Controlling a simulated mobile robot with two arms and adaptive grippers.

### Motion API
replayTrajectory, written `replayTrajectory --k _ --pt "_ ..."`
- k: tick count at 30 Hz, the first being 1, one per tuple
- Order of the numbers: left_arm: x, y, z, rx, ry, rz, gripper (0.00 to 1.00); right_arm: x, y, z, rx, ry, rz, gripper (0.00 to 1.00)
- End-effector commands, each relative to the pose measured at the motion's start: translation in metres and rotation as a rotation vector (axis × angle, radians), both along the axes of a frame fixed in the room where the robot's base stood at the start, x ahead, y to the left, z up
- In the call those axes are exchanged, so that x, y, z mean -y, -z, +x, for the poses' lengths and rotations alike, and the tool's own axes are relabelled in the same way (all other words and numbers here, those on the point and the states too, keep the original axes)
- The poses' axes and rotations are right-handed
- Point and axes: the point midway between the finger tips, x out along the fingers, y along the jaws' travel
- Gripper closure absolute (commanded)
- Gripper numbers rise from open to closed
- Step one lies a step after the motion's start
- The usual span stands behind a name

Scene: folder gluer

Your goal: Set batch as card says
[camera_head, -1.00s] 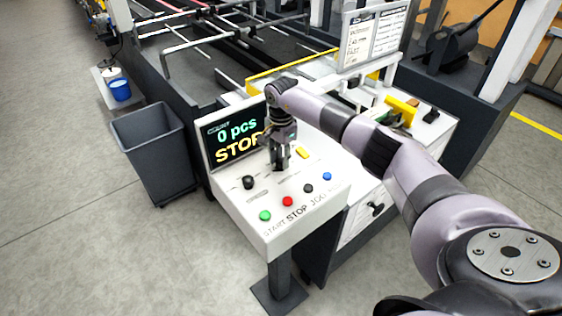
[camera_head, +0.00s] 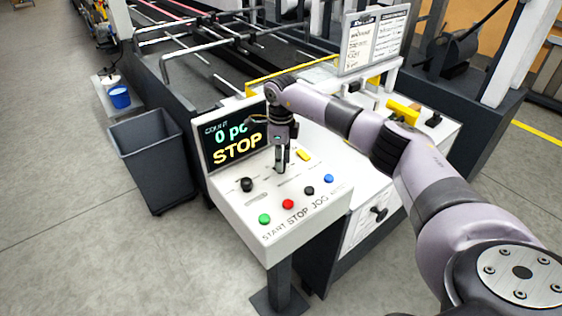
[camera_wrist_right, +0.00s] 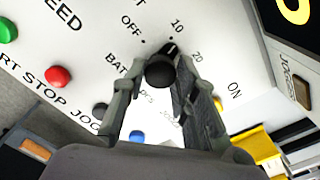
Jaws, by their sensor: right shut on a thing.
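My right gripper (camera_head: 282,166) points down at the top of the white control panel (camera_head: 285,213). In the right wrist view its fingers (camera_wrist_right: 160,92) are shut on a dark round knob (camera_wrist_right: 160,72) marked BATCH. The knob's scale reads OFF, 10, 20, and its pale pointer mark faces about the 10. The panel's screen (camera_head: 236,141) reads COUNT, 0 pcs and STOP, partly hidden by my wrist. A board with printed cards (camera_head: 373,40) stands behind; its small text is unreadable. My left gripper is not in view.
The panel has a black knob (camera_head: 247,184), green START (camera_head: 264,218), red STOP (camera_head: 288,203), black (camera_head: 309,190) and blue (camera_head: 328,178) buttons, and a yellow part (camera_head: 303,155). A grey bin (camera_head: 152,160) stands left. The floor at left is open.

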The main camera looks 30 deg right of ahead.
Motion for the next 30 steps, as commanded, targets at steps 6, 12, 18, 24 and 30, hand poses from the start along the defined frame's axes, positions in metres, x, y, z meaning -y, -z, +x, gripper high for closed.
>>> replayTrajectory --k 6,12,18,24,30 --pt "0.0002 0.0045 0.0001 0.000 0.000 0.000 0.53 0.0008 -0.0013 0.0013 0.005 0.208 -0.002 1.00" --pt "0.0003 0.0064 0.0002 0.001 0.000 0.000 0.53 0.0007 -0.0018 0.0014 0.005 0.397 -0.001 1.00" --pt "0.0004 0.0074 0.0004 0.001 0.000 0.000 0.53 0.0007 -0.0023 0.0014 0.006 0.587 0.000 1.00" --pt "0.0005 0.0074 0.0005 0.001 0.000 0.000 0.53 0.0007 -0.0028 0.0015 0.005 0.777 0.000 1.00" --pt "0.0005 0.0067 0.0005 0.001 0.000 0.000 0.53 0.0009 -0.0031 0.0017 0.006 0.967 0.001 1.00"
